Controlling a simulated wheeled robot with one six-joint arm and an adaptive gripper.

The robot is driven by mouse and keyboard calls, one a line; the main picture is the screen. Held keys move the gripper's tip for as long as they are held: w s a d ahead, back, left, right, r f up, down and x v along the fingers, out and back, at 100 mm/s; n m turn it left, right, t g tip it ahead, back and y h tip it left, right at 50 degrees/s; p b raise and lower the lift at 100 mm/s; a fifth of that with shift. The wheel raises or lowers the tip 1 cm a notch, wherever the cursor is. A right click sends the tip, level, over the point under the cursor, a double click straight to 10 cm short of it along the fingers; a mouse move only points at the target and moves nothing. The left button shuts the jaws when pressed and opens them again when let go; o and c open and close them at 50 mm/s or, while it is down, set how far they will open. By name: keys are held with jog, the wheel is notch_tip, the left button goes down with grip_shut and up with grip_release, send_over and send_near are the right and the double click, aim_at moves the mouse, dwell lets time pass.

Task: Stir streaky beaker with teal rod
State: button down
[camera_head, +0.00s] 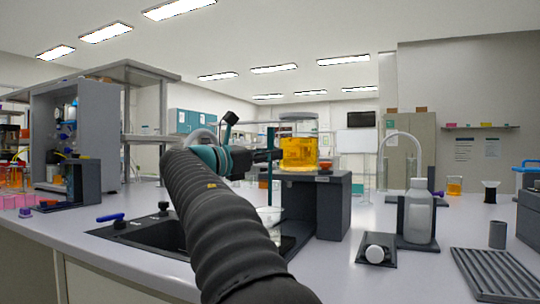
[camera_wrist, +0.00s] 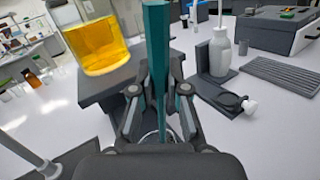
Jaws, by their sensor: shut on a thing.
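My gripper (camera_head: 268,156) is shut on an upright teal rod (camera_head: 270,142). The wrist view also shows my gripper (camera_wrist: 158,88) around the teal rod (camera_wrist: 156,40), which reaches well above the fingers. A glass beaker of amber-yellow liquid (camera_head: 299,154) stands on a dark grey stand just right of the rod. It shows at the upper left in the wrist view (camera_wrist: 95,42), apart from the rod. A clear glass vessel (camera_head: 268,215) sits low beneath the gripper, partly hidden by my arm. I cannot tell which vessel is streaky. The rod's lower tip is hard to make out.
The dark grey stand (camera_head: 333,205) rises beside my gripper. A wash bottle (camera_head: 418,212) in a holder and a ridged grey rack (camera_head: 493,275) stand to the right. Bare bench shows at front right.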

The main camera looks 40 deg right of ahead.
aim_at(270, 133)
jog(key=shift+r, duration=2.5)
